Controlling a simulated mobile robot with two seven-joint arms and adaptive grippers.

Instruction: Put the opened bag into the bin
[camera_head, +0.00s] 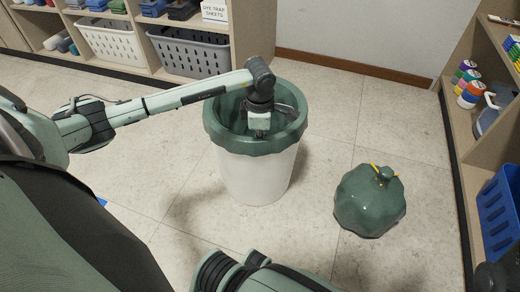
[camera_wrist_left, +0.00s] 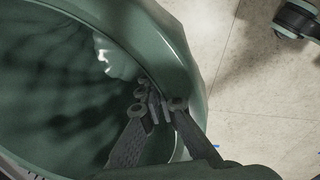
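The opened green bag (camera_head: 226,137) lines the white bin (camera_head: 250,180), its rim folded over the bin's top edge all round. The wrist view looks down into the bag (camera_wrist_left: 60,90), with its folded rim at the right. My left gripper (camera_head: 259,133) points down inside the bag's mouth. In the wrist view the fingers of my left gripper (camera_wrist_left: 153,108) converge close to the bag's inner wall. I cannot tell whether they pinch any of it.
A tied, full green bag (camera_head: 370,203) with a yellow tie stands on the floor right of the bin. Shelves with baskets (camera_head: 190,55) line the back left. A right-hand shelf (camera_head: 462,130) holds paint jars and a blue basket (camera_head: 498,210).

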